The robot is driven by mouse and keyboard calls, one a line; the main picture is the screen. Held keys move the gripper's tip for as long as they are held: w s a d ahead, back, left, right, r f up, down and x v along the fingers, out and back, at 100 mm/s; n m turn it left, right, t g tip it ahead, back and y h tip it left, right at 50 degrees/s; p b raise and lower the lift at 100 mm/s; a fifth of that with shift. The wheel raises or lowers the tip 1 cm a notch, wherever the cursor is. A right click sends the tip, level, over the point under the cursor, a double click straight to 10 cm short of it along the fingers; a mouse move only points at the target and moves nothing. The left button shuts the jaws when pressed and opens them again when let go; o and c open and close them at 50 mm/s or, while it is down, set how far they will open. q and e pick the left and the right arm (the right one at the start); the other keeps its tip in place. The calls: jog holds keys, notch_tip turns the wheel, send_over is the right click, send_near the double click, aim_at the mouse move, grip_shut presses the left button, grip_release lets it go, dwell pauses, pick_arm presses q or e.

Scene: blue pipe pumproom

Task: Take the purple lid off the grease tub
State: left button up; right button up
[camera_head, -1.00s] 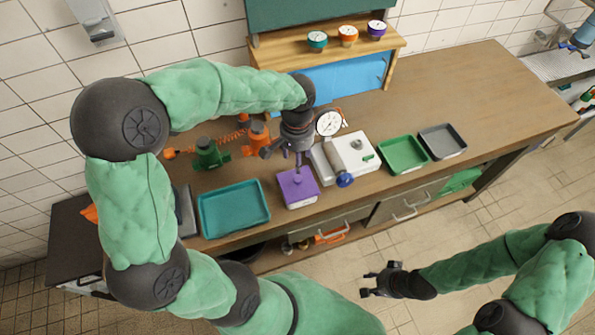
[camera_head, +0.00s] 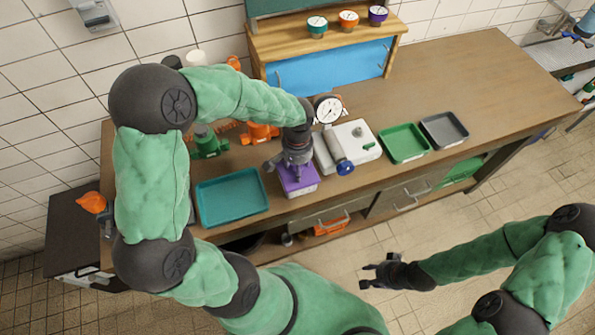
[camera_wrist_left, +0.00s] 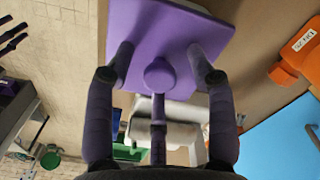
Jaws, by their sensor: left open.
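The grease tub (camera_head: 306,191) is a pale box with a purple lid (camera_head: 312,180) on top, at the front edge of the workbench. In the left wrist view the purple lid (camera_wrist_left: 180,25) fills the top, with a round purple knob (camera_wrist_left: 159,74) near its edge. My left gripper (camera_head: 289,175) is right over the lid. In the left wrist view its open fingers (camera_wrist_left: 164,70) stand on both sides of the knob, with a gap on each side. My right gripper (camera_head: 378,275) is over the floor in front of the bench, away from the tub, with its fingers apart and empty.
A teal tray (camera_head: 232,197) lies left of the tub. A white device (camera_head: 354,143) with a blue-ended cylinder stands close on the right, by a dial gauge (camera_head: 328,109). Green (camera_head: 403,144) and grey trays (camera_head: 444,130) lie further right. The bench's right end is clear.

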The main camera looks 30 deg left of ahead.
pick_arm(q)
jog(key=shift+c, duration=0.3)
grip_shut()
jog(key=shift+r, duration=0.1)
